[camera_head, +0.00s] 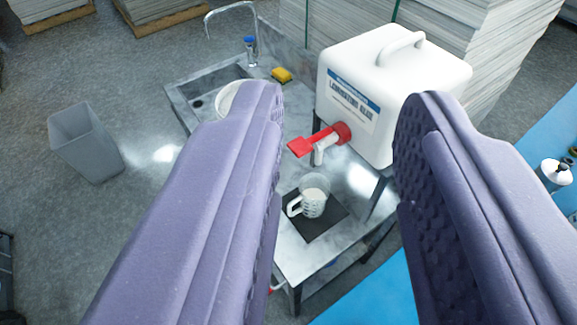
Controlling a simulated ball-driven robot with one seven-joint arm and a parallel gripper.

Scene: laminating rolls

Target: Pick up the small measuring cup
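The small measuring cup (314,203) is white with a handle on its left side. It stands on a dark square mat (325,226) on a metal table, below the tap of a large white glue container (390,85). My gripper (345,125) is open and empty. Its two purple padded fingers frame the cup from the left and right, well apart from it and nearer the camera. The left finger hides part of the table and sink. The cup shows between the fingers in the lower middle of the view.
The red tap lever (312,142) and white spout stick out just above the cup. A sink (212,92) with a faucet (248,30), a yellow sponge (282,75) and a partly hidden white round container (228,97) lie behind. A grey bin (86,142) stands left. Blue surface (370,298) lies lower right.

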